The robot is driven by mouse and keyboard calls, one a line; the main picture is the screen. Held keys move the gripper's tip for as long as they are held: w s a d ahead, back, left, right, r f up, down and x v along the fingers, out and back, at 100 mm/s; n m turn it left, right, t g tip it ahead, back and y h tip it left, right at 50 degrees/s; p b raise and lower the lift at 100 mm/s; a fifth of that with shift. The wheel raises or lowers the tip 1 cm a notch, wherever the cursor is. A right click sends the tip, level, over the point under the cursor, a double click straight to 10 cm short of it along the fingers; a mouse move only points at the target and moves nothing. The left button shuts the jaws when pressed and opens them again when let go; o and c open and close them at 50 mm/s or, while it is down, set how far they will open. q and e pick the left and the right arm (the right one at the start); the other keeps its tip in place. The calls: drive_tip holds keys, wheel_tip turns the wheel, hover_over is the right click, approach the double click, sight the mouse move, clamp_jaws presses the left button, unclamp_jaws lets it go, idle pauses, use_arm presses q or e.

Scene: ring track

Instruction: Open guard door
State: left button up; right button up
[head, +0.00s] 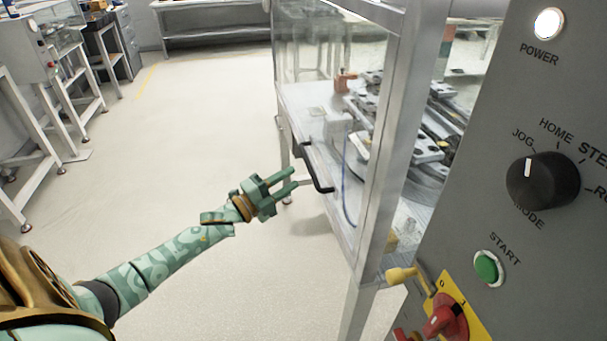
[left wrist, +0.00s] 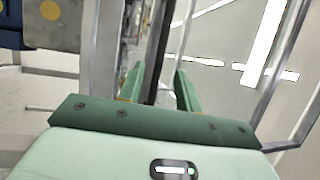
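The guard door is a clear panel (head: 312,105) in a metal frame on the side of the machine enclosure, and it looks shut. Its black bar handle (head: 318,172) stands out from the panel. My left gripper (head: 295,177) is open and empty, with its green fingers pointing at the handle from the left, a little short of it. In the left wrist view, the dark handle bar (left wrist: 158,50) lies ahead between the two spread fingers (left wrist: 158,88). My right gripper is not in view.
A grey control panel (head: 470,200) with a mode knob (head: 542,180), green start button (head: 488,267) and red switch (head: 440,322) stands close on the right. Machine parts (head: 400,130) sit behind the clear panel. The pale floor (head: 180,130) to the left is free.

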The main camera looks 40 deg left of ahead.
use_arm(q)
drive_tip(key=x, duration=0.5)
drive_tip(key=shift+b, duration=0.4)
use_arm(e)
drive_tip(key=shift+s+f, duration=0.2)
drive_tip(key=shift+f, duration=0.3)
use_arm(q)
drive_tip(key=shift+s, duration=0.1)
